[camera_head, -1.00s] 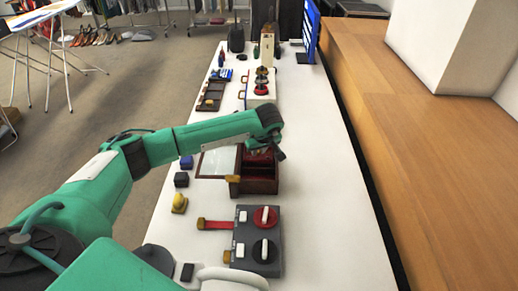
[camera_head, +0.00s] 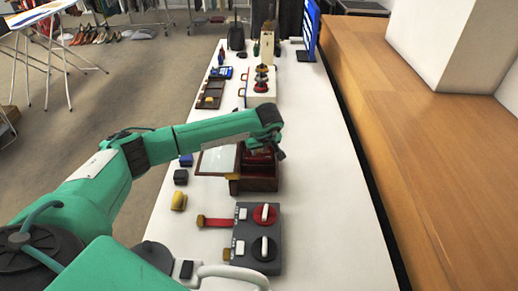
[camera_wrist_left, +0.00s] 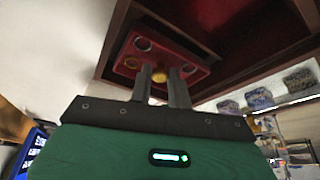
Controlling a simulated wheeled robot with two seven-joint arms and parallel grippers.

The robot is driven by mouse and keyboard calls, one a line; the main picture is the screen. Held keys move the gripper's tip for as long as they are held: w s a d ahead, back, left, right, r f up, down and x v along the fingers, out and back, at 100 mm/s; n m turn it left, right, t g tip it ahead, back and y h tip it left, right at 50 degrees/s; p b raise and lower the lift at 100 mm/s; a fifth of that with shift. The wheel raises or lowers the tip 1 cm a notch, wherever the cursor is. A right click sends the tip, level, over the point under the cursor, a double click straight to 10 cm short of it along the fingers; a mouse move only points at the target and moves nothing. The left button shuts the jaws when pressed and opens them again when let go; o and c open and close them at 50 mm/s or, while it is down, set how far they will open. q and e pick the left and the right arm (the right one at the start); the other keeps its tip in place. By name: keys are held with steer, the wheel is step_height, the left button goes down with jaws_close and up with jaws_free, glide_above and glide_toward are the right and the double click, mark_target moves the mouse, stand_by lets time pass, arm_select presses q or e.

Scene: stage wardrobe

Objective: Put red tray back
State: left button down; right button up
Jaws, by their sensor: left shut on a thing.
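The red tray (camera_wrist_left: 165,60) has round wells and a small yellow knob (camera_wrist_left: 159,76) and shows in the left wrist view against the inside of a dark red-brown wooden box. My left gripper (camera_wrist_left: 159,82) is shut on the tray's knob. In the head view the box (camera_head: 259,184) stands open on the white table, with a pale framed lid (camera_head: 217,161) out to its left. A bit of red (camera_head: 258,156) shows inside it. My left gripper (camera_head: 279,152) is over the box and partly hides its inside; the fingertips are hard to make out.
A grey panel (camera_head: 250,250) with red and black knobs stands nearer on the white table (camera_head: 330,220). A yellow object (camera_head: 178,201) and dark blocks (camera_head: 181,177) line the left edge. A white case (camera_head: 262,99) stands beyond the box. The table's right side is clear.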

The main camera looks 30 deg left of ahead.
arm_select(q)
steer(key=shift+f, duration=0.15)
arm_select(e)
steer(key=shift+w+a+r, duration=0.1)
steer(key=shift+w+r, duration=0.05)
steer(key=shift+w, duration=0.05)
arm_select(q)
steer(key=c, duration=1.3)
jaws_free()
steer(key=shift+r, duration=0.3)
steer(key=shift+r+p, duration=0.5)
steer(key=shift+p, duration=0.05)
steer(key=b+v, duration=0.1)
steer(key=v, duration=1)
steer(key=shift+d+r+b, duration=0.15)
steer(key=shift+r+b, duration=0.15)
steer(key=shift+b, duration=0.1)
arm_select(e)
steer(key=shift+w+a+r, duration=0.25)
steer(key=shift+w+r, duration=0.3)
steer(key=shift+r, duration=0.05)
arm_select(q)
steer(key=shift+s, duration=0.1)
